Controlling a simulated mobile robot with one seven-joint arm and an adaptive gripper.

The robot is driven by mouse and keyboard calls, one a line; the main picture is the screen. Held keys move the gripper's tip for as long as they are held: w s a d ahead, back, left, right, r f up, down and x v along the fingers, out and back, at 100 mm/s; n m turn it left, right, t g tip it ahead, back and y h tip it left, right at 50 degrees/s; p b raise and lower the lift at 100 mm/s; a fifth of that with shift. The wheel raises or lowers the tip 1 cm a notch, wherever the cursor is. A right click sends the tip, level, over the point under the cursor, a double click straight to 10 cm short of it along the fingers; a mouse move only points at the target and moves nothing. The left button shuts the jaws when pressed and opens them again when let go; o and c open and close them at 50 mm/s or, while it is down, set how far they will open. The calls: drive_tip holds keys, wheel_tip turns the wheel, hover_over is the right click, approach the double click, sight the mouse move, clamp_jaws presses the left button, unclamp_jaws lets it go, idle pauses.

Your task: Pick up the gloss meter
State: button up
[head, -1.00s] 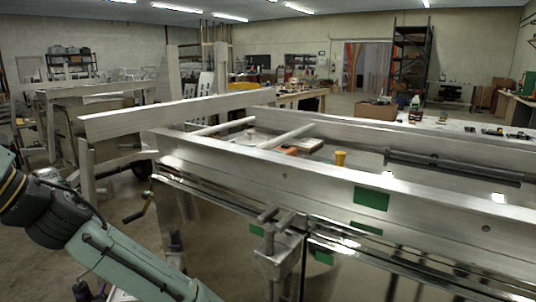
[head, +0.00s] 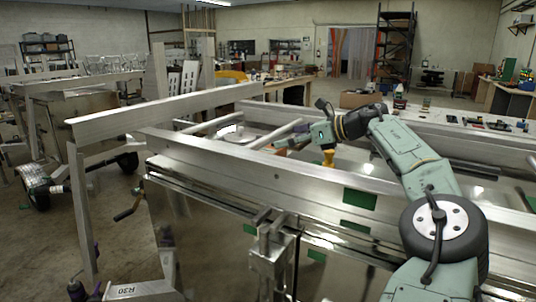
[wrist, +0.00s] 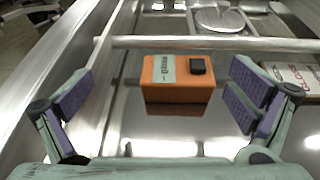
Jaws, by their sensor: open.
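An orange box-shaped device (wrist: 177,80), which looks like the gloss meter, sits on a shiny metal surface in the wrist view. It has a pale printed label and a small dark screen or button on top. My gripper (wrist: 163,92) is open, its purple-padded fingers spread left and right of the device, not touching it. In the head view my gripper (head: 290,143) reaches over the near rail into the trailer bed; the device is not clearly visible there.
A pale crossbar (wrist: 205,43) lies just beyond the device. A round metal disc (wrist: 219,18) is farther off. A white and red box (wrist: 296,77) lies at right.

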sight(270, 148)
drive_tip(key=shift+w+d+f+h, duration=0.1)
drive_tip(key=shift+d+f+h, duration=0.1)
drive_tip(key=shift+d, duration=0.45)
drive_tip(key=shift+d+f+h, duration=0.1)
drive_tip(key=shift+d+f, duration=0.1)
drive_tip(key=shift+d, duration=0.4)
drive_tip(key=shift+w+d+f, duration=0.1)
drive_tip(key=shift+w+f, duration=0.05)
drive_tip(key=shift+f, duration=0.15)
drive_tip(key=x, duration=1)
drive_tip(key=shift+w, duration=0.2)
drive_tip(key=shift+r, duration=0.1)
drive_tip(key=c, duration=1.3)
